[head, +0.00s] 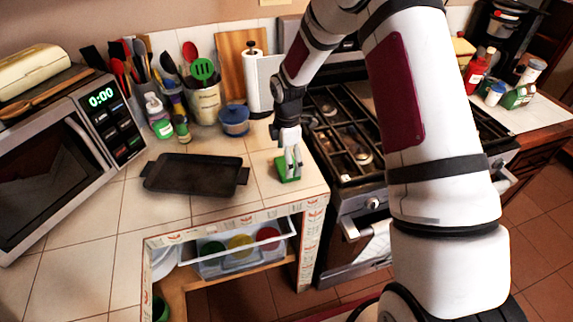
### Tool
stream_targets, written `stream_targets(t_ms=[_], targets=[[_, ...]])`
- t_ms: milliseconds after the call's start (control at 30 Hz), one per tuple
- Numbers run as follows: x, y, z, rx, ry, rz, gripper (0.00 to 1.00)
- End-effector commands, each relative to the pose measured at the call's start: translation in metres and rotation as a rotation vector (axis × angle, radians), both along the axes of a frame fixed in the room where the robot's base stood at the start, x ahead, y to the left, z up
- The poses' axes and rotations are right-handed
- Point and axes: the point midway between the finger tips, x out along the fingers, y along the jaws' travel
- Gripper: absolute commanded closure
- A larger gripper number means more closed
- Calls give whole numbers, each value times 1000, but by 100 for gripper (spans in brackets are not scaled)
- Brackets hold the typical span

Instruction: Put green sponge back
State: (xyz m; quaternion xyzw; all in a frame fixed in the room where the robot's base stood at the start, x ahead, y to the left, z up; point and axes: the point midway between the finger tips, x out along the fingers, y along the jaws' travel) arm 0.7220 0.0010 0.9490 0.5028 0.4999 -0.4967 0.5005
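The green sponge (281,173) lies on the tiled counter near its right front corner, left of the stove. My gripper (292,175) points down right over it, with its fingertips at the sponge and covering part of it. Two pale fingers show with a narrow gap between them. I cannot tell whether they grip the sponge or only stand over or against it.
A dark tray (195,174) lies left of the sponge. A blue lidded pot (235,121), a paper towel roll (258,82) and a utensil crock (205,103) stand behind. The gas stove (350,140) is right; an open shelf with coloured-lid containers (240,262) is below.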

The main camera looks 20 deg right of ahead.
Motion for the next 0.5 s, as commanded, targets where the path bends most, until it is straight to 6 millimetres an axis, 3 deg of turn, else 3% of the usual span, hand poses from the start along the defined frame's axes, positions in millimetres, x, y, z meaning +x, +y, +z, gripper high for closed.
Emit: stream_targets(t_ms=[200, 500], targets=[[2, -1, 47, -1, -5, -1, 6], [0, -1, 84, 0, -2, -2, 6]])
